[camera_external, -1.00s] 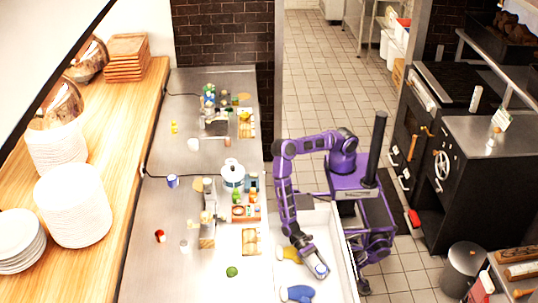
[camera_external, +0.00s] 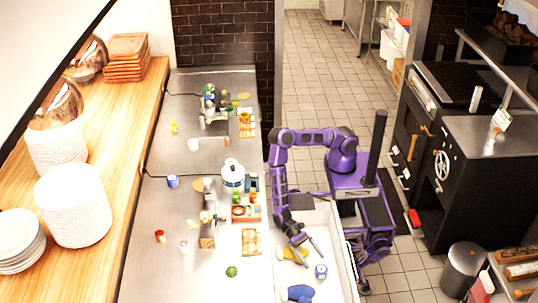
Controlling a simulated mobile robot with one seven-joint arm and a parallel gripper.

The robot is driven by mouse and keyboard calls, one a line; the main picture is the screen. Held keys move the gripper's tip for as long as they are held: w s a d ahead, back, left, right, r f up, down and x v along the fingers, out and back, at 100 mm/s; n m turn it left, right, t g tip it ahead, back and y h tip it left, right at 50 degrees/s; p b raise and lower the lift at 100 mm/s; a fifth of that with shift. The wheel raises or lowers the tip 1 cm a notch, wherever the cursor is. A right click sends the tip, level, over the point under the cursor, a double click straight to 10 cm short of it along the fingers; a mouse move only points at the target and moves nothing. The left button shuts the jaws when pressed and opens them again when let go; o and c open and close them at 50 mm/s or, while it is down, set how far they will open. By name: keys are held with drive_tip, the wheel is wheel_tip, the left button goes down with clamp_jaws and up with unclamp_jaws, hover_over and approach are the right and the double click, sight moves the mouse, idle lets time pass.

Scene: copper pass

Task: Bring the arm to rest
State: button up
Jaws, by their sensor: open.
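My gripper (camera_external: 305,256) is open and empty. It points down over the white tray-like basin (camera_external: 334,215) at the right of the steel counter. A blue-and-white can (camera_external: 321,271) stands in the basin, just right of and apart from the fingers. A yellow-and-grey item (camera_external: 291,254) lies partly behind my gripper. My arm (camera_external: 279,180) is bent, with its upper part raised and its forearm hanging down.
A blue item (camera_external: 297,293) lies at the basin's near end. On the steel counter (camera_external: 165,270) stand a white pot (camera_external: 233,175), a blue can (camera_external: 172,181), a red can (camera_external: 160,236) and a green item (camera_external: 232,271).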

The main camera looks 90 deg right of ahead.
drive_tip(key=shift+w+d+r, duration=0.25)
drive_tip(key=shift+w+d, duration=0.05)
drive_tip(key=shift+d, duration=0.2)
